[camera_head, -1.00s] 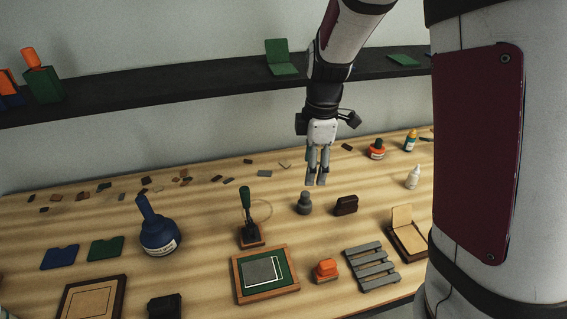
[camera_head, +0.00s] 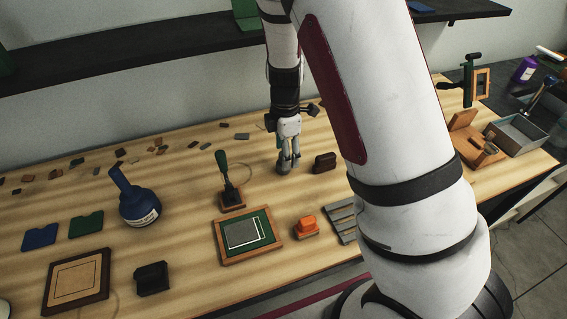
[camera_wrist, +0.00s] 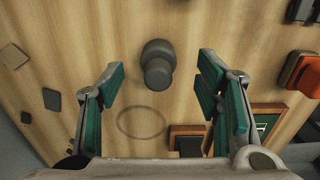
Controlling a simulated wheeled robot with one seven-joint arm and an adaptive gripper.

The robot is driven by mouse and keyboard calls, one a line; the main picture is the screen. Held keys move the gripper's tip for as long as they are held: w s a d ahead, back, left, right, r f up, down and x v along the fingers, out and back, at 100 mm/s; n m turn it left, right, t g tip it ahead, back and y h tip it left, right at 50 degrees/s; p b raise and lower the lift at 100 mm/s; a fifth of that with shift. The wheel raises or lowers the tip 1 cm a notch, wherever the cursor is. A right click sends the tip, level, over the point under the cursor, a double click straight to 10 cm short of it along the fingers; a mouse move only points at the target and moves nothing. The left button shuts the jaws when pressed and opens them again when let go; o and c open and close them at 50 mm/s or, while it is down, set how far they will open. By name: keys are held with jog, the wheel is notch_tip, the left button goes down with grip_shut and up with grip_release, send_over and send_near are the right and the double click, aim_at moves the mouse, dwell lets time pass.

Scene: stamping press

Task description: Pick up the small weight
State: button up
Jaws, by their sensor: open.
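The small weight is a dark grey knobbed cylinder standing upright on the wooden table. In the wrist view the small weight (camera_wrist: 158,65) shows in the upper middle, between the two spread fingers and beyond their tips. My gripper (camera_wrist: 162,72) is open and empty, with green pads on its fingers. In the head view my gripper (camera_head: 288,160) points down over the weight's place, low above the table.
A dark brown block (camera_head: 325,162) stands close to the right of my gripper. A green-handled stamp (camera_head: 229,185) stands to the left. A framed green pad (camera_head: 270,222) and an orange stamp (camera_head: 306,226) lie in front. A blue bottle (camera_head: 139,205) is farther left.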

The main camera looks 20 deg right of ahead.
jog(key=f, duration=0.4)
jog(key=shift+w+a+f+p, duration=0.1)
jog(key=shift+a+f+p, duration=0.1)
jog(key=shift+f+p, duration=0.2)
jog(key=c, duration=1.3)
grip_shut()
jog(key=shift+r, duration=0.15)
